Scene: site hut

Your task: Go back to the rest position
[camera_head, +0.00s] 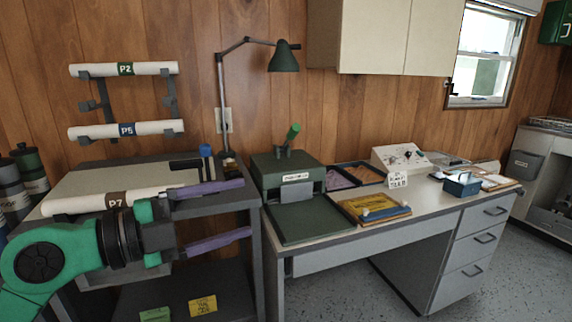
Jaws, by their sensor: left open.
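My left gripper (246,208) is open, its two purple fingers spread one above the other, with nothing held between them. It is in front of the right part of the drafting table (85,184), whose front edge shows behind the fingers. My green left arm comes in from the lower left. A white roll labelled P7 (80,203) lies on the table just behind and above the gripper's wrist. Its right end is partly covered by the gripper, and I cannot tell whether they touch. My right gripper is not in view.
A desk lamp (284,57) stands behind the table. The desk (340,234) at right holds a green machine (270,172), trays and a yellow book (368,206). Floor (350,295) shows below the desk.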

